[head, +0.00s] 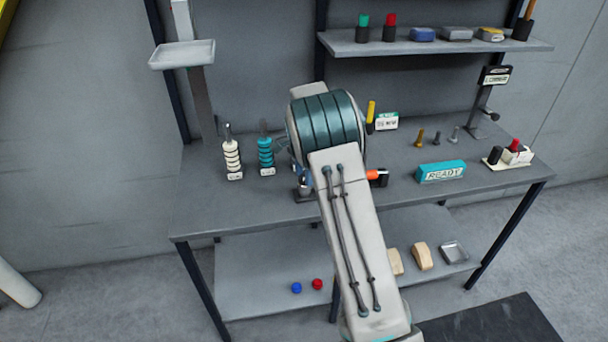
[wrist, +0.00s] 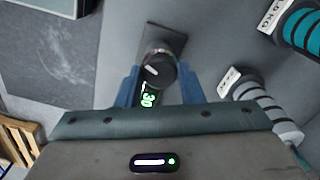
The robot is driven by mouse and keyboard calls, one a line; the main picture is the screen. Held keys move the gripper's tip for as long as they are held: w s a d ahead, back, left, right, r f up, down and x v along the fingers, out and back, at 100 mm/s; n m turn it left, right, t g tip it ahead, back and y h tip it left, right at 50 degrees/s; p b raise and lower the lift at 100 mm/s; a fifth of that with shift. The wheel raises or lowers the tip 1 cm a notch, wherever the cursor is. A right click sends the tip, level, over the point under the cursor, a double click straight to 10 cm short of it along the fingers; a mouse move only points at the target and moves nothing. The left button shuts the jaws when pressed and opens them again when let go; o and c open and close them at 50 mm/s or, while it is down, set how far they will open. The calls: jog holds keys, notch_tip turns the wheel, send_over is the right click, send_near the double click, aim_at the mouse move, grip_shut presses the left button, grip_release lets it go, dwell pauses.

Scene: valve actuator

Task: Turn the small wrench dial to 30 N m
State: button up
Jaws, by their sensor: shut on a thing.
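The small wrench dial (wrist: 158,71) is a round dark knob with a pale pointer mark, in the upper middle of the wrist view. It stands on a dark base plate (wrist: 165,38). My gripper (wrist: 159,78) has its two blue fingers on either side of the knob and is shut on it. A small green-lit readout (wrist: 149,98) just below the knob appears to show 30; its lower part is cut off by my gripper body. In the head view my arm hides most of the dial, and only part of its stand (head: 304,187) shows.
White rings (head: 232,155) and teal rings (head: 265,155) stand stacked on posts on the bench, left of my arm. A teal READY block (head: 441,171) and an orange-and-black item (head: 377,176) are to the right. The bench's front left (head: 205,215) is clear.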

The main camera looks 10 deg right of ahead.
jog(key=shift+m, duration=0.7)
jog(key=shift+r, duration=0.1)
jog(key=o, duration=1)
notch_tip(320, 180, up, 14)
jog(key=b, duration=0.1)
jog(key=shift+b, duration=0.3)
